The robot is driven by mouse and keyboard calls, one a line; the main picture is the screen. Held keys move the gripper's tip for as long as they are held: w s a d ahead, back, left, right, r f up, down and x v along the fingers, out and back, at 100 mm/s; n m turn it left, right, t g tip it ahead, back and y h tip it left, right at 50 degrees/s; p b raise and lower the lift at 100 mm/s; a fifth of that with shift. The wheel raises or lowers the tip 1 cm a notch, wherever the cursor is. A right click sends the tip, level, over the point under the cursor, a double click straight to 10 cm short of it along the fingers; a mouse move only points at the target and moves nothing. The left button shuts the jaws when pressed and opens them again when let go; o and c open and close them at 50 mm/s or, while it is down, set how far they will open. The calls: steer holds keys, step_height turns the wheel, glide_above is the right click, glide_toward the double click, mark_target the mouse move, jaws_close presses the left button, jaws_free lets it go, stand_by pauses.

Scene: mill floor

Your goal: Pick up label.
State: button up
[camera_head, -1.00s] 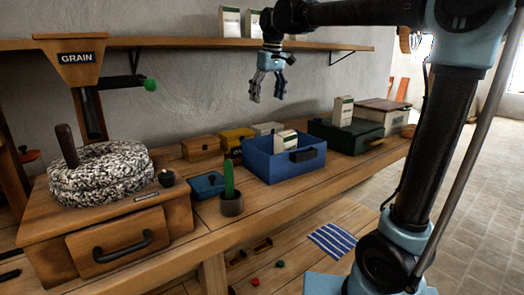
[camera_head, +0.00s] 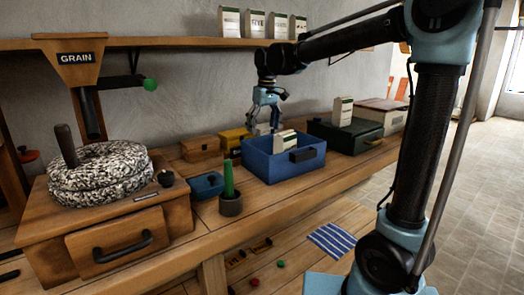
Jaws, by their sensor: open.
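I cannot tell for sure which thing is the label. A white packet with a printed front (camera_head: 284,143) leans inside the open blue box (camera_head: 273,169) on the bench; its lower part is hidden by the box wall. A small dark label plate (camera_head: 146,196) lies on the mill's wooden base, in front of the speckled millstone. My gripper (camera_head: 262,129) is open and empty, pointing down over the back left of the blue box, up and left of the packet. Its fingertips overlap the box's rear edge in the picture; their exact depth is unclear.
A dark green case (camera_head: 345,137) with a white packet (camera_head: 342,111) on it stands to the right. A wooden box (camera_head: 200,149), a yellow box (camera_head: 234,139) and a pot with a green stick (camera_head: 231,206) stand left. A shelf (camera_head: 190,43) with several packets runs above.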

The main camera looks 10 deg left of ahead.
steer(key=shift+w+a+f, duration=0.1)
steer(key=shift+a+f, duration=0.05)
steer(key=shift+f, duration=0.7)
steer(key=shift+w+a+f, duration=0.1)
steer(key=shift+a+f, duration=0.1)
steer(key=shift+f, duration=0.7)
steer(key=shift+w+a+f, duration=0.1)
steer(key=shift+a+f, duration=0.05)
steer(key=shift+f, duration=0.7)
steer(key=c, duration=1.1)
